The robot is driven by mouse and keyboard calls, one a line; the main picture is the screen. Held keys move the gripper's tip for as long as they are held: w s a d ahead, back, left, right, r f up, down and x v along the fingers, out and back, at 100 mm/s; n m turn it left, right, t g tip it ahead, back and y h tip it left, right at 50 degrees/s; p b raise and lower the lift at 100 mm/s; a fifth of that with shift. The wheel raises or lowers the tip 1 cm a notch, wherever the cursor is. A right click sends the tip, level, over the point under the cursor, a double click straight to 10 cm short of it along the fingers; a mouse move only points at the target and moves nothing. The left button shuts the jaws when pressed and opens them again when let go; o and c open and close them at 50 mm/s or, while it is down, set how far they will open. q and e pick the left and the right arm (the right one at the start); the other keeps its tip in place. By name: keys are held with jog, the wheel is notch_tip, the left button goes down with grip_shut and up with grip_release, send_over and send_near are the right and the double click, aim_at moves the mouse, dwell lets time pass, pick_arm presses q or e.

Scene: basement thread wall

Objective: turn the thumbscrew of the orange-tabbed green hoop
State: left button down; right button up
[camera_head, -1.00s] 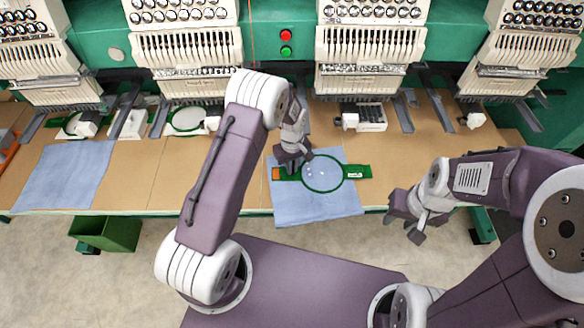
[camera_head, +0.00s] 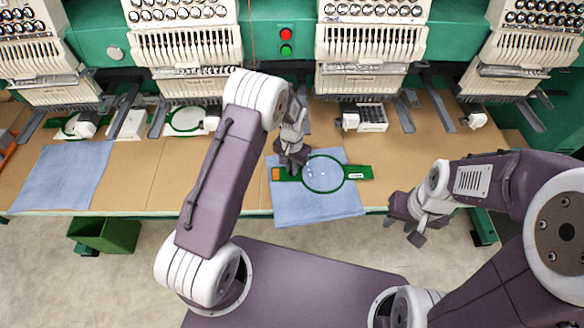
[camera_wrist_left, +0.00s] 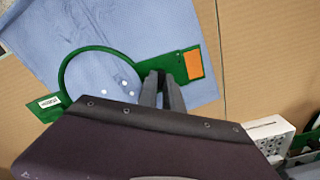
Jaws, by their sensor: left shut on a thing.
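The green hoop (camera_head: 342,182) lies on a blue cloth on the table, its ring flat, with an orange tab (camera_head: 276,174) at its left end and a white label at its right end. In the left wrist view the orange tab (camera_wrist_left: 193,64) is at the upper right of the ring (camera_wrist_left: 61,80). My left gripper (camera_head: 291,172) is over the hoop between the ring and the orange tab. Its fingers (camera_wrist_left: 162,88) are close together, shut on the thumbscrew, which they hide. My right gripper (camera_head: 402,227) hangs in front of the table, open and empty, away from the hoop.
The blue cloth (camera_head: 315,213) hangs over the table's front edge. Another blue cloth (camera_head: 62,176) lies at the left. Embroidery machines (camera_head: 190,48) line the back, with other hoops (camera_head: 186,119) beneath. A green bin (camera_head: 108,234) stands below the table.

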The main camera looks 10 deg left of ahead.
pick_arm(q)
jog(key=m, duration=0.5)
jog(key=shift+m, duration=0.3)
jog(key=m, duration=0.5)
jog(key=shift+m, duration=0.7)
jog(key=c, duration=1.5)
grip_release()
notch_tip(320, 180, up, 9)
jog(key=shift+b, duration=0.5)
